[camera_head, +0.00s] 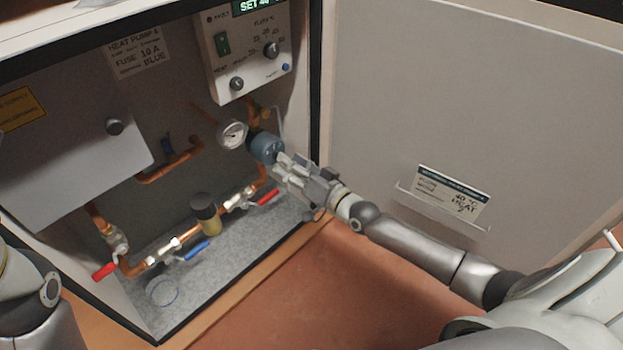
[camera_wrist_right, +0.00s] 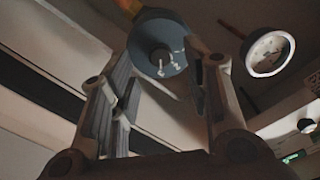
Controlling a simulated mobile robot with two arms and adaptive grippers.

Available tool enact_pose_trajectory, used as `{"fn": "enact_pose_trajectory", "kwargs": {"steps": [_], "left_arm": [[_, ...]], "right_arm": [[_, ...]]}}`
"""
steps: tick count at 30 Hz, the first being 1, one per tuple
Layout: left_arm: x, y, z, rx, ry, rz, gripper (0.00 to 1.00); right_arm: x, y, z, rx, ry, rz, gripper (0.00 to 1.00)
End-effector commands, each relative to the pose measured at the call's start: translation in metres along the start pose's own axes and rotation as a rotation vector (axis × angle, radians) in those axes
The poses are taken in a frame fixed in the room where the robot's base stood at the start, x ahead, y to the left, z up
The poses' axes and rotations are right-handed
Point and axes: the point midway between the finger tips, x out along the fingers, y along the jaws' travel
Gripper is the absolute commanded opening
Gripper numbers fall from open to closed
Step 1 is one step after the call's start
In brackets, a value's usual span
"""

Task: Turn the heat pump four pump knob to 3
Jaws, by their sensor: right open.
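The heat pump four cabinet stands open, with its label (camera_head: 138,52) at the top left. Inside on the right is a round blue-grey pump (camera_head: 266,146) on the copper pipe. In the right wrist view the pump face (camera_wrist_right: 157,42) shows a dark round centre and small white marks; the knob setting cannot be read. My right gripper (camera_head: 283,163) is right in front of the pump. Its open fingers (camera_wrist_right: 160,70) lie on either side of the pump face in the wrist view; contact cannot be told. My left arm shows at the lower left, its gripper out of view.
A pressure gauge (camera_head: 233,134) sits just left of the pump. A control box (camera_head: 248,50) hangs above. A red valve handle (camera_head: 268,197) and a blue one (camera_head: 196,250) are below. The open door (camera_head: 420,100) stands to the right.

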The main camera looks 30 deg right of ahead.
Motion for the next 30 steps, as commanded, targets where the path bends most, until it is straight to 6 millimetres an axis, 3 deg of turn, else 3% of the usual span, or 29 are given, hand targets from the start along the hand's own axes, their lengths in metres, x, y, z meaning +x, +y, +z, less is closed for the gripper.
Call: {"fn": "enact_pose_trajectory", "kwargs": {"steps": [6,13,19,30], "left_arm": [[0.000,0.000,0.000,0.000,0.000,0.001,0.40],[0.000,0.000,0.000,0.000,0.000,0.002,0.40],[0.000,0.000,0.000,0.000,0.000,0.002,0.40],[0.000,0.001,0.000,0.000,0.001,0.002,0.40]], "right_arm": [[-0.044,0.001,0.002,-0.001,-0.004,0.001,0.44],[-0.077,0.001,0.001,-0.001,-0.002,0.002,0.44],[-0.088,0.000,0.001,0.000,-0.002,0.001,0.44],[-0.089,0.000,0.000,0.000,-0.001,0.000,0.44]]}}
